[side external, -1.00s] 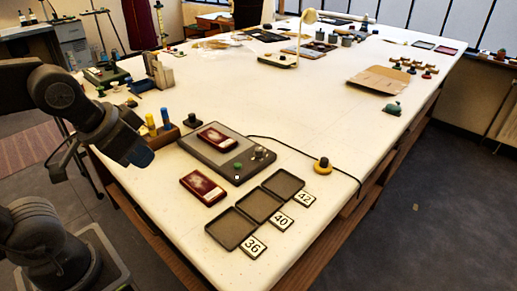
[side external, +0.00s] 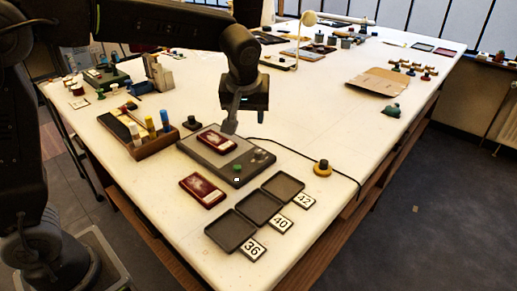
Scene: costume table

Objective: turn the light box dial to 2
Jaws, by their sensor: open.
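The light box (side external: 190,147) is a flat grey box near the front of the white table. The dial's setting and marks are too small to read. My gripper (side external: 230,126) points down over the far edge of the light box, up and left of the dial in the picture. It is open, apart from the dial, with nothing seen between its fingers.
Trays (side external: 258,208) with tags 36, 40 and 42 lie in front. A second red piece (side external: 202,190) lies left of them. A yellow-topped button (side external: 322,168) and a black cord are to the right. A wooden holder (side external: 150,143) with bottles stands left.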

